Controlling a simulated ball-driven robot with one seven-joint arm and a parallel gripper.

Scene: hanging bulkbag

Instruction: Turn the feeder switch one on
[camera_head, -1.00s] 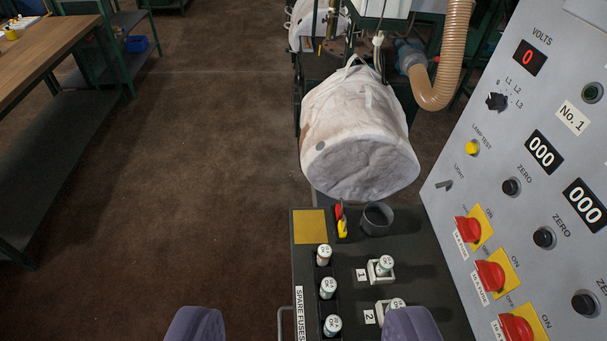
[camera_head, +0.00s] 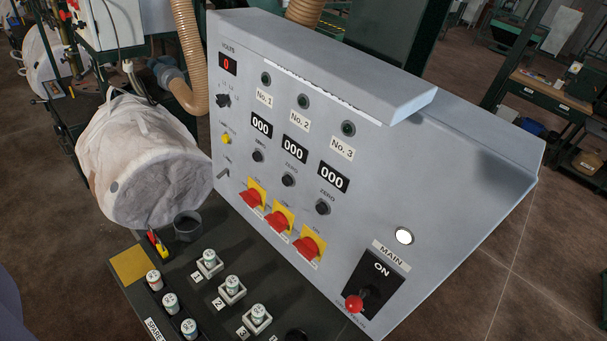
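The grey control panel (camera_head: 225,120) stands across the middle of the view. Three red rotary switches on yellow plates sit in a slanting row low on its face. The leftmost, feeder switch one (camera_head: 251,198), lines up below the No. 1 label (camera_head: 264,99). Its small lettering is too blurred to read its setting. The second switch (camera_head: 277,220) and third switch (camera_head: 306,247) are to its right. Of my gripper, only a purple part (camera_head: 10,312) shows at the lower left edge, well away from the switches. Its fingertips and opening are out of view.
The main switch (camera_head: 356,303) with a red ball handle is at the panel's lower right. A dark bench with white fuses (camera_head: 232,286) and a dark cup (camera_head: 187,226) lies before the panel. A white bulkbag (camera_head: 140,165) hangs left. A hose (camera_head: 190,60) runs behind.

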